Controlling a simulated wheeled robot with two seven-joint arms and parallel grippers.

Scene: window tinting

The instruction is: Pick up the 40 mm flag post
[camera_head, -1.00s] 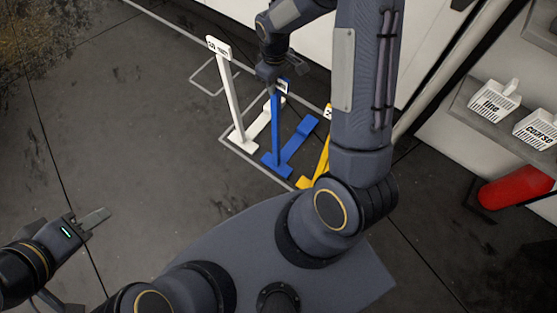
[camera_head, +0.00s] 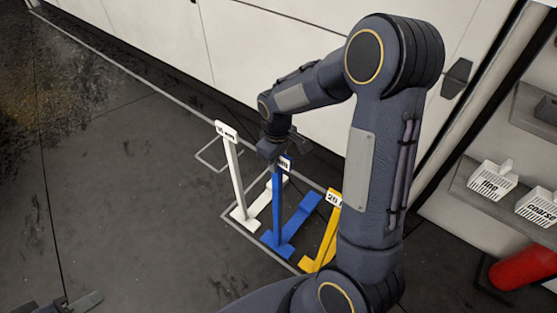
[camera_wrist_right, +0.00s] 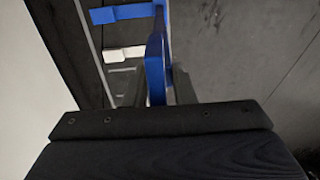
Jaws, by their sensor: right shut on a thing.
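The blue flag post (camera_head: 277,205) stands upright on its flat foot on the floor, between a white flag post (camera_head: 235,175) and a yellow flag post (camera_head: 330,232). Its label is mostly hidden, so I cannot read its size. My right gripper (camera_head: 275,154) is at the top of the blue post, just below its label, and shut on it. The right wrist view shows the blue post (camera_wrist_right: 155,55) between the fingers of the right gripper (camera_wrist_right: 157,92). My left gripper (camera_head: 88,301) shows only partly at the bottom left edge, away from the posts.
A pale outline (camera_head: 225,213) on the floor surrounds the posts. A white panelled wall (camera_head: 250,50) stands close behind. The floor at left is clear.

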